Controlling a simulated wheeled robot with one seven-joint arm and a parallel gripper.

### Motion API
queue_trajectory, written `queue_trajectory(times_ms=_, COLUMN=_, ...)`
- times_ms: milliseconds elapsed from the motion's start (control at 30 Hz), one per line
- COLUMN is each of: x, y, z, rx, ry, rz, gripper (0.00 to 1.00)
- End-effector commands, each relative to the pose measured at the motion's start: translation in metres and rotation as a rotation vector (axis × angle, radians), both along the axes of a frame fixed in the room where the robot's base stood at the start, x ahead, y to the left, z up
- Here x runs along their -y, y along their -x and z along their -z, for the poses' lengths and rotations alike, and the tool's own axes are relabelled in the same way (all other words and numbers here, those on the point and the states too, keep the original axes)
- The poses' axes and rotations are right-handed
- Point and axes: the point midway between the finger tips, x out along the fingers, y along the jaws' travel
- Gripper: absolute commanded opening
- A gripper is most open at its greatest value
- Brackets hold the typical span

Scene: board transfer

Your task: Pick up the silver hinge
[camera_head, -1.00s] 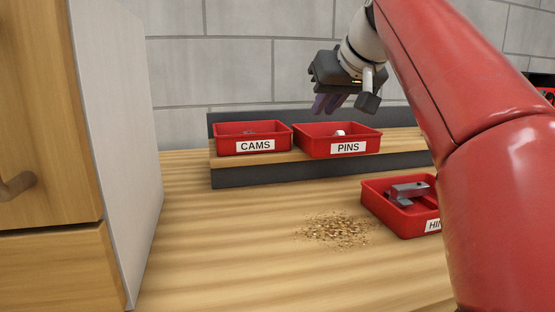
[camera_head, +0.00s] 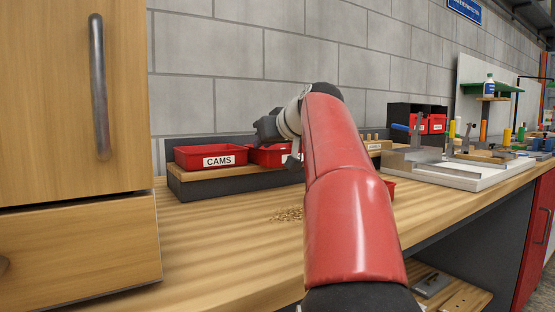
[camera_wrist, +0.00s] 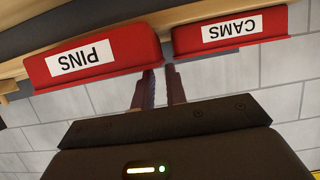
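The silver hinge is not visible now; my red arm covers most of the bin where it lay in the earlier head view. Only a sliver of that red bin (camera_head: 391,187) shows right of my arm. My gripper (camera_head: 262,132) is at the back of the bench, above and behind the raised red bins. In the wrist view, which is upside down, its two dark fingers (camera_wrist: 158,78) stand apart with nothing between them. The PINS bin (camera_wrist: 92,58) and the CAMS bin (camera_wrist: 230,32) are near the fingertips.
The CAMS bin sits on a raised shelf (camera_head: 235,184). A small pile of chips (camera_head: 288,215) lies on the wooden bench (camera_head: 230,235). A wooden cabinet (camera_head: 75,245) stands at left. A white fixture board (camera_head: 450,174) and tools occupy the bench's right side.

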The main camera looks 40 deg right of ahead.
Motion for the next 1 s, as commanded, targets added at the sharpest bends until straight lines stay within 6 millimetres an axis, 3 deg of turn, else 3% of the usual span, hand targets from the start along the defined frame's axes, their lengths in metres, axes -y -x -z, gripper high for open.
queue_trajectory(times_ms=100, x=0.0, y=-0.018, z=0.009, rx=-0.003, ry=-0.001, rz=-0.003, gripper=0.14)
queue_trajectory(times_ms=267, x=0.001, y=-0.031, z=0.014, rx=-0.001, ry=0.0, rz=-0.001, gripper=0.14)
queue_trajectory(times_ms=500, x=0.001, y=-0.032, z=0.015, rx=-0.001, ry=-0.001, rz=0.0, gripper=0.12)
queue_trajectory(times_ms=600, x=0.001, y=-0.032, z=0.014, rx=-0.001, ry=-0.001, rz=0.0, gripper=0.0)
queue_trajectory(times_ms=1000, x=0.001, y=-0.032, z=0.013, rx=0.0, ry=0.0, rz=0.0, gripper=0.0)
